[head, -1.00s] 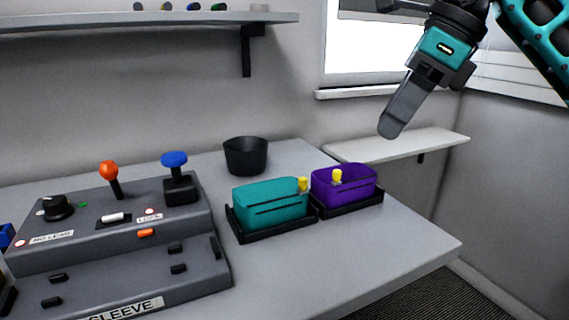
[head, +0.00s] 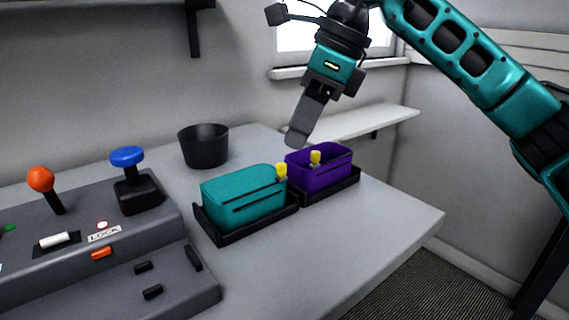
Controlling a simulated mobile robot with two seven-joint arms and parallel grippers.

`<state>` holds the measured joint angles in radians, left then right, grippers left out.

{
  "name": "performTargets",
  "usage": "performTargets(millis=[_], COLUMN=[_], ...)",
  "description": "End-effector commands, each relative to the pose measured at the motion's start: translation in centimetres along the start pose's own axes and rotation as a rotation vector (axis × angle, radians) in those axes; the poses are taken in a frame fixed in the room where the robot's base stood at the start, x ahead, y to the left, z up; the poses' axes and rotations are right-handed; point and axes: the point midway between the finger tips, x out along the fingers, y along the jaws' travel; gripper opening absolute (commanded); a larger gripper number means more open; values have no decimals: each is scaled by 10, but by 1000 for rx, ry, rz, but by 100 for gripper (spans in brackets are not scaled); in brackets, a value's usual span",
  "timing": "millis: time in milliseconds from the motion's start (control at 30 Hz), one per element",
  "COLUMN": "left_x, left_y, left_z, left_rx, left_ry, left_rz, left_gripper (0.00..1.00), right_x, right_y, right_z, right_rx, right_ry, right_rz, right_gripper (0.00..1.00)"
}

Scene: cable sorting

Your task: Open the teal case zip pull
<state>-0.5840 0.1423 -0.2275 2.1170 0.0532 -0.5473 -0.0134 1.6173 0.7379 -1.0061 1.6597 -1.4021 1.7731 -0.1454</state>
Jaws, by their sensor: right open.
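The teal case (head: 240,195) sits in a black tray on the grey table. Its yellow zip pull (head: 282,171) stands at the case's upper right corner. My right gripper (head: 297,138) points down and left, above and behind the purple case (head: 322,172), apart from the yellow pull. It is open and empty, though the gap between its fingers is hard to see from this side. My left gripper is not in view.
The purple case has its own yellow pull (head: 315,157) close beside the teal one. A black cup (head: 204,146) stands behind the teal case. A control box (head: 100,240) with orange and blue levers fills the left. The table's right part is clear.

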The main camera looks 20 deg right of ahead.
Motion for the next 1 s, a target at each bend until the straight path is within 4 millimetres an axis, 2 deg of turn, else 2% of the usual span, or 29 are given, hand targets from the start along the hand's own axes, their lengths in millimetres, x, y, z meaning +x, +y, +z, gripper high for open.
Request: performTargets(millis=[33,100,300,433,700,767,1000], left_x=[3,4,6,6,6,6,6], left_y=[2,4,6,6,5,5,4], left_z=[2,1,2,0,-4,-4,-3], left_rx=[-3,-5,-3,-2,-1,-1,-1], left_ry=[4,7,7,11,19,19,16], left_rz=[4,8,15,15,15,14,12], left_gripper=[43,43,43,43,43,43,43], right_x=[14,27,52,58,59,59,59], right_y=[0,0,0,0,0,0,0], right_z=[-2,-1,-1,0,0,0,0], right_rx=[-1,0,0,0,0,0,0], right_ry=[1,2,0,0,-1,-1,-1], right_rz=[1,1,-1,0,-1,-1,-1], right_gripper=[42,42,42,42,42,39,16])
